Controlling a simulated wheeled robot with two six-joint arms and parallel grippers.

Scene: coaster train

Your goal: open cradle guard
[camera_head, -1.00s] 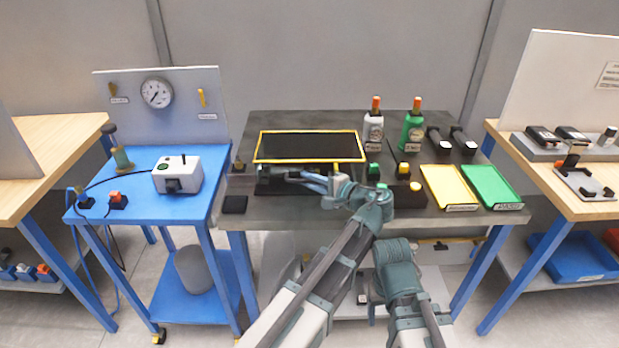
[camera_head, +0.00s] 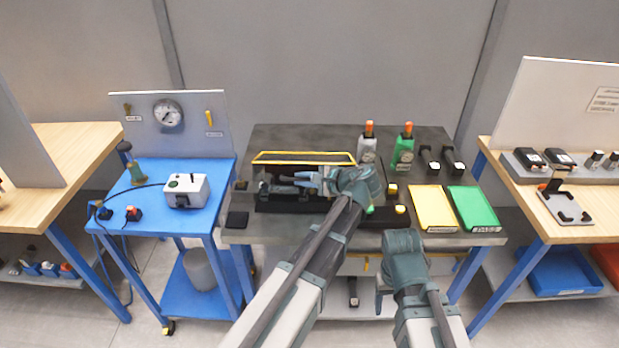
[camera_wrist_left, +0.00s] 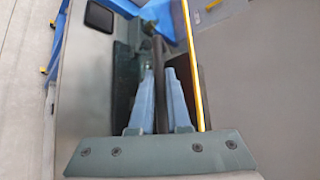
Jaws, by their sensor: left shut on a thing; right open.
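The cradle guard (camera_head: 303,154) is a yellow-edged panel at the back of the dark middle bench. In the head view it shows as a narrow, strongly foreshortened strip. A dark cradle base (camera_head: 290,207) lies in front of it, partly hidden by my left arm. My left gripper (camera_head: 292,183) is in front of the guard, shut on a dark bar (camera_wrist_left: 159,55) that runs between its fingers in the left wrist view. The guard's yellow edge (camera_wrist_left: 190,50) runs close beside the fingers there. My right gripper (camera_head: 381,292) hangs before the bench front, open and empty, mostly hidden by its wrist.
Grey and green bottles (camera_head: 403,150) stand right of the guard. Yellow (camera_head: 432,208) and green (camera_head: 474,208) trays lie at the bench's right. A blue cart (camera_head: 160,225) with a white box (camera_head: 187,190) stands left. A black pad (camera_head: 237,219) lies at the left front corner.

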